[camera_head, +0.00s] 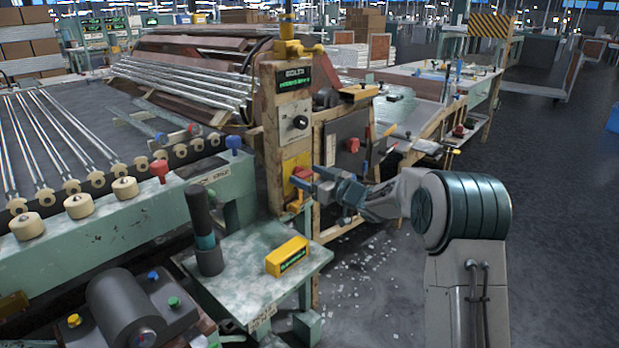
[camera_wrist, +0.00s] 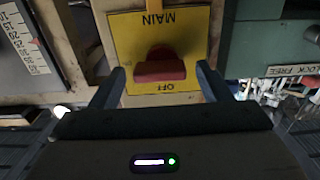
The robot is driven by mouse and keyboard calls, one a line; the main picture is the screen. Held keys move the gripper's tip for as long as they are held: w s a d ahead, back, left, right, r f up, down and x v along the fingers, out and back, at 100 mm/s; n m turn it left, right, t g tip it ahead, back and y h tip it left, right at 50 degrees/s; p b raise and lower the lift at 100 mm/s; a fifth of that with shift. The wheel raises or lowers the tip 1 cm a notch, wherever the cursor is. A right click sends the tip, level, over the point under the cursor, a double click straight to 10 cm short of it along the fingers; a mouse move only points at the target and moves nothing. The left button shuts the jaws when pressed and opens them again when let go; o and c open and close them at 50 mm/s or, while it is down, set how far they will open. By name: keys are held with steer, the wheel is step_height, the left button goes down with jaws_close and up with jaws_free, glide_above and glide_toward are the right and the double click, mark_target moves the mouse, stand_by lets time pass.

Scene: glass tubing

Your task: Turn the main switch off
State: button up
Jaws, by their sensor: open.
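The main switch is a red knob (camera_wrist: 160,68) on a yellow plate (camera_wrist: 190,25) in the wrist view. The plate reads MAIN and OFF, upside down in this view. In the head view the red knob (camera_head: 302,174) sits low on the wooden control post (camera_head: 268,130), below the dial. My gripper (camera_wrist: 160,82) is open, with one finger on each side of the knob and small gaps between fingers and knob. In the head view my gripper (camera_head: 308,186) reaches the post from the right. The knob is partly hidden there by the fingers.
A black dial (camera_head: 300,122) and a green-lit display (camera_head: 293,79) sit above on the post. A small green table (camera_head: 225,290) with a yellow box (camera_head: 287,256) and a dark cylinder (camera_head: 203,230) stands in front. Open floor lies to the right.

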steer(key=c, duration=1)
steer(key=shift+n, duration=0.3)
steer(key=n+b, duration=0.2)
steer(key=n, duration=0.1)
steer(key=shift+s+n, duration=0.1)
steer(key=shift+n, duration=0.2)
steer(key=n+b, duration=0.3)
steer(key=n, duration=0.1)
steer(key=shift+a+f+n, duration=0.1)
steer(key=shift+n, duration=0.2)
steer(key=n+b, duration=0.4)
steer(key=n, duration=0.1)
steer(key=shift+s+a, duration=0.1)
steer(key=shift+s, duration=0.05)
steer(key=shift+n+b, duration=1.45)
steer(key=shift+n, duration=0.55)
